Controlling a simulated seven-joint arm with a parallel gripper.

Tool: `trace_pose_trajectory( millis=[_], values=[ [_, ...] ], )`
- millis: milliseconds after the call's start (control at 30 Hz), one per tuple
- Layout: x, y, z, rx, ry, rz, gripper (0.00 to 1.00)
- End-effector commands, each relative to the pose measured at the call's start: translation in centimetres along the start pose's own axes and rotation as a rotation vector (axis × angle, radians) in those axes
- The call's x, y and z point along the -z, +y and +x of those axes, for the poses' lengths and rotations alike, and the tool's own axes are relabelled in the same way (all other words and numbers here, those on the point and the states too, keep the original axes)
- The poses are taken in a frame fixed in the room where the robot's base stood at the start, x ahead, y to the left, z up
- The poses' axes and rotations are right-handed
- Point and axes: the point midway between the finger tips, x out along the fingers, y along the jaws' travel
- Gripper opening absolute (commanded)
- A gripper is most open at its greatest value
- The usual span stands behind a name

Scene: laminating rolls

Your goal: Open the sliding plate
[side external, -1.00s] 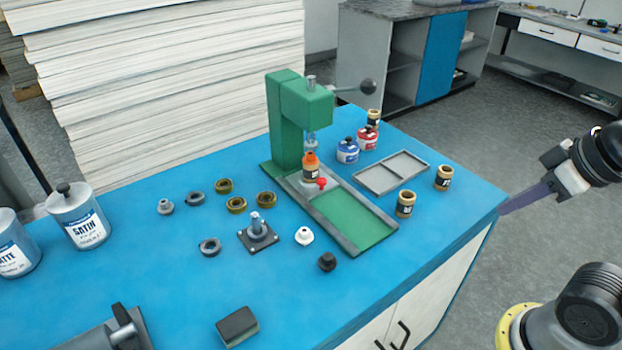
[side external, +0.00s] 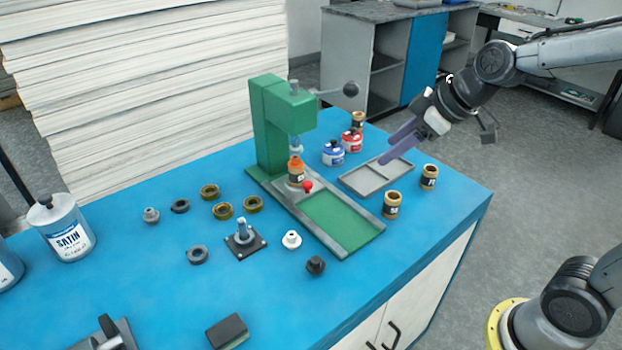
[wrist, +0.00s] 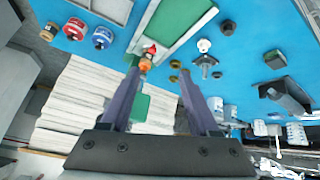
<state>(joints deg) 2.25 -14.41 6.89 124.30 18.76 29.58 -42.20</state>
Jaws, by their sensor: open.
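The green press (side external: 268,125) stands on the blue table with a grey-railed base running toward the front. A red knob (side external: 308,187) sits at the near edge of the small grey sliding plate (side external: 293,187), under the press head. My gripper (side external: 396,147) is open and empty, above and right of the base, over the grey tray. In the wrist view, my gripper (wrist: 158,72) shows two spread fingers, with the red knob (wrist: 151,50) and orange cap (wrist: 145,66) appearing near the left finger.
Rings and small fittings lie left. The green bed (side external: 335,217) in front of the knob is clear.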

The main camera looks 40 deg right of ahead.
Motion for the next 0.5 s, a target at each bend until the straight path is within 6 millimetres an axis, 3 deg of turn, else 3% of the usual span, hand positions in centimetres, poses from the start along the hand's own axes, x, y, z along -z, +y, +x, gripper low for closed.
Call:
trace_pose_trajectory(
  millis=[33,100,233,367,500],
  values=[
    [0.2,0.8,2.5,0.014,-0.027,0.0,0.62],
    [0.4,1.6,5.4,0.027,-0.054,0.003,0.62],
    [-0.6,2.6,10.2,0.055,-0.116,0.038,0.62],
    [-2.3,2.7,13.3,0.086,-0.182,0.072,0.62],
    [-3.6,2.5,14.7,0.103,-0.221,0.084,0.62]
  ],
)
